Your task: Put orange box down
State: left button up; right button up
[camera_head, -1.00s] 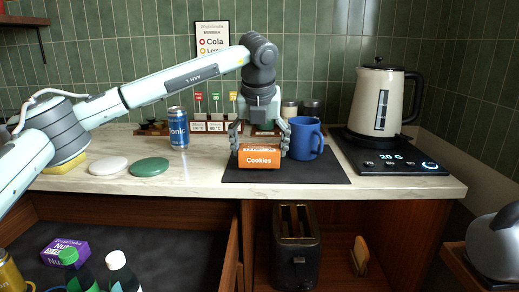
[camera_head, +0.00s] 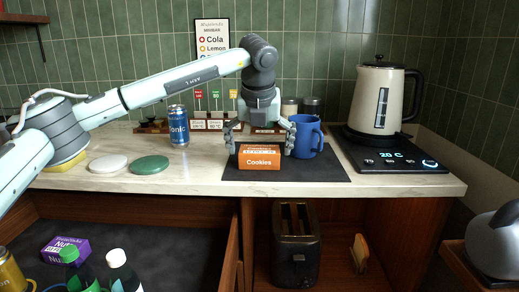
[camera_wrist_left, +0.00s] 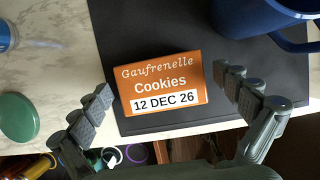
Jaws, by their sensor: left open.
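The orange cookie box (camera_head: 259,161) rests on the dark mat (camera_head: 318,174) on the counter, left of the blue mug (camera_head: 307,137). In the left wrist view the box (camera_wrist_left: 163,84) lies between the fingers, its face reading "Cookies" and "12 DEC 26". My left gripper (camera_head: 259,138) is above and around the box, its fingers spread to either side. In the left wrist view the left gripper (camera_wrist_left: 163,92) is open, with gaps between both fingertips and the box. My right gripper is not in view.
A blue tonic can (camera_head: 178,128), a white disc (camera_head: 108,164) and a green disc (camera_head: 149,165) stand left on the counter. A kettle (camera_head: 377,98) sits on its base at right. An open drawer (camera_head: 150,236) and a toaster (camera_head: 295,250) are below.

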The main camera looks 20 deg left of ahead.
pick_arm(q)
jog(key=v, duration=0.2)
jog(key=shift+s+d+r+b, duration=0.1)
jog(key=shift+r+b, duration=0.2)
jog(key=a+v, duration=0.1)
jog(key=v, duration=0.8)
jog(key=shift+d+r+b, duration=0.2)
jog(key=shift+d+b, duration=0.2)
jog(key=shift+d, duration=0.1)
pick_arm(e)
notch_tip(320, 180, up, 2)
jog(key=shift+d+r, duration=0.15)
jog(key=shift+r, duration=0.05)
pick_arm(q)
jog(key=shift+s, duration=0.15)
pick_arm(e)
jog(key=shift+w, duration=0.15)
